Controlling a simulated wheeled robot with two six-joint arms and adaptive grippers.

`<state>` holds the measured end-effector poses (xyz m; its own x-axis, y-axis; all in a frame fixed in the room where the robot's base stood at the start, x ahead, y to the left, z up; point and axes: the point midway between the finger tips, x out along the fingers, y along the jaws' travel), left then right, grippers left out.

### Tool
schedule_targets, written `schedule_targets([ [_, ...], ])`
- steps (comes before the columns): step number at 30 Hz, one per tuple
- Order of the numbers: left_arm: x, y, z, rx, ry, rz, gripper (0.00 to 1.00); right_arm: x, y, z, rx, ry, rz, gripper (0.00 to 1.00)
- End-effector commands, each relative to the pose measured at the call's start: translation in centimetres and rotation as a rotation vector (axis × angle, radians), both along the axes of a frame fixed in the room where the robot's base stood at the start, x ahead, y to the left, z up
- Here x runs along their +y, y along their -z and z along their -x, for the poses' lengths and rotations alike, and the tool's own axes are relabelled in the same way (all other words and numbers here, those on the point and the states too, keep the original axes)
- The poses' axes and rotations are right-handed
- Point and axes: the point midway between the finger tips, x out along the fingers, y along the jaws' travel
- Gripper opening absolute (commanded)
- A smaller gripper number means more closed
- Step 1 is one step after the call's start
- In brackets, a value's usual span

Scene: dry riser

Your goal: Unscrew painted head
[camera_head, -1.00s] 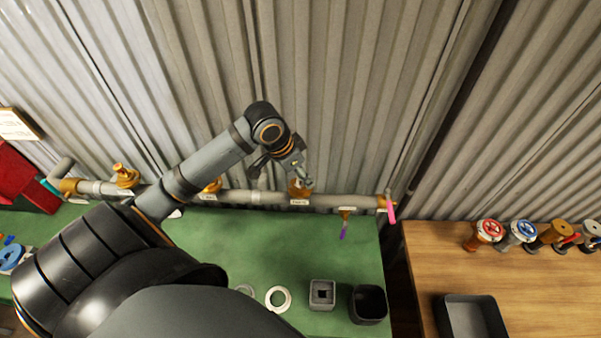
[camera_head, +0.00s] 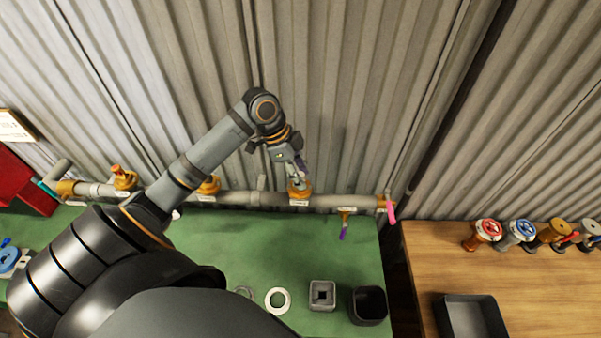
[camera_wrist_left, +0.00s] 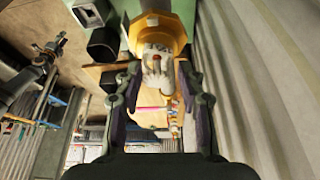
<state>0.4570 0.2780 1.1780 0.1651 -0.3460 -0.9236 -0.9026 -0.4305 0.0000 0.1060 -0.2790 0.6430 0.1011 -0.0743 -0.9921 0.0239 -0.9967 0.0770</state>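A brass-coloured valve body (camera_head: 299,188) stands on the grey pipe, right of the middle of the head view. In the left wrist view its hexagonal brass part (camera_wrist_left: 158,24) shows at the top. A small pale piece with a red spot (camera_wrist_left: 156,58) projects from it between the fingertips; I cannot tell whether this is the painted head. My left gripper (camera_head: 299,166) is close above the valve. In the wrist view its fingers (camera_wrist_left: 158,76) are apart, one on each side of the pale piece, with no clear contact. My right gripper is not in view.
The pipe (camera_head: 235,198) runs along the corrugated wall, with other brass valves (camera_head: 208,186) to the left. A purple-handled tap (camera_head: 343,226) hangs at right. The green bench (camera_head: 220,245) holds a white ring (camera_head: 278,300), a square grey block (camera_head: 322,295) and a dark bin (camera_head: 369,305).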

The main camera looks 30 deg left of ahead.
Motion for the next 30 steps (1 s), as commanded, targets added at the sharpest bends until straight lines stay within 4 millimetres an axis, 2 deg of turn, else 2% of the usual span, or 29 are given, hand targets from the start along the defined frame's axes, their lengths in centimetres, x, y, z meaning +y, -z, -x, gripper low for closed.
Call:
schedule_targets([
  [1,0.01,0.0,0.0,0.0,0.0,0.0,0.28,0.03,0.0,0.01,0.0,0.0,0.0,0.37],
  [7,0.02,-0.02,-0.04,-0.001,-0.002,-0.001,0.01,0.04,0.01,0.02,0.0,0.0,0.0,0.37],
  [13,0.05,-0.15,0.02,-0.001,-0.062,-0.004,0.0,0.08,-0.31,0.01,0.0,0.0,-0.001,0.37],
  [21,0.03,-0.13,-0.14,-0.006,-0.465,0.0,0.0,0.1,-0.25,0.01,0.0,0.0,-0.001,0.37],
  [30,0.12,-0.18,-0.22,-0.007,-0.507,0.0,0.0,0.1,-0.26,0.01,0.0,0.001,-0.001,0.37],
])
